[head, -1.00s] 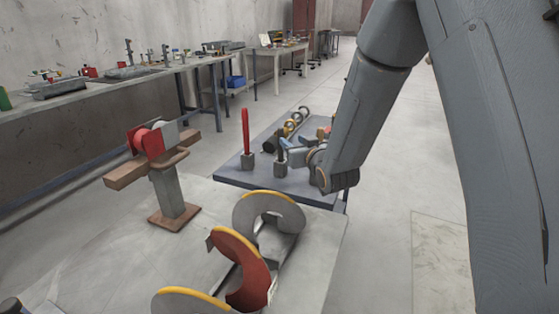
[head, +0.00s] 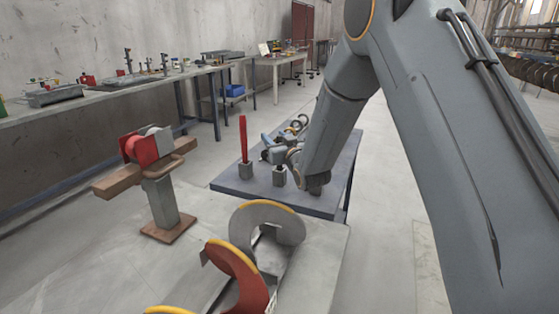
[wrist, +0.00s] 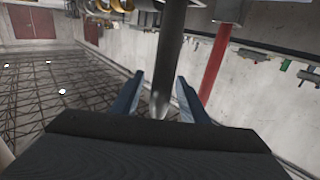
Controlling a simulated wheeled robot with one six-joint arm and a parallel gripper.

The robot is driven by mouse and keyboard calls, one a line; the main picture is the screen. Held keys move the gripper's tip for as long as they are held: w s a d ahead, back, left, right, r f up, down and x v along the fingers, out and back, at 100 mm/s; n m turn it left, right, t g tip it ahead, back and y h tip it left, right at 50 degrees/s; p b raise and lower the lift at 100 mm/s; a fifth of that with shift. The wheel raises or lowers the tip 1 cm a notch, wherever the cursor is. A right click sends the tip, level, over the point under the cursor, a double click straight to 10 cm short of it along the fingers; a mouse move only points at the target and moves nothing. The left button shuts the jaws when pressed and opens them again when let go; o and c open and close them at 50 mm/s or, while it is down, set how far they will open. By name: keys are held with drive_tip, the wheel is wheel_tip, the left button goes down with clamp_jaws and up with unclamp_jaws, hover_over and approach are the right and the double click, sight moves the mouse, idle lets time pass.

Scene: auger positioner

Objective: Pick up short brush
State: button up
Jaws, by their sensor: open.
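The short brush shows as a dark grey handle (wrist: 168,60) in the wrist view, hanging from the top because that view is upside down. Its end lies between the two blue fingers of my gripper (wrist: 158,98), with a gap on each side. In the head view it stands in a small grey block (head: 279,177) on the blue-grey table, mostly hidden by my gripper (head: 274,146). My gripper is open around the handle's upper part.
A tall red stick (head: 243,134) stands in its own block just left of the brush. Ring-shaped parts lie behind on the table (head: 232,187).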

clamp_jaws()
drive_tip(key=shift+r, duration=0.1)
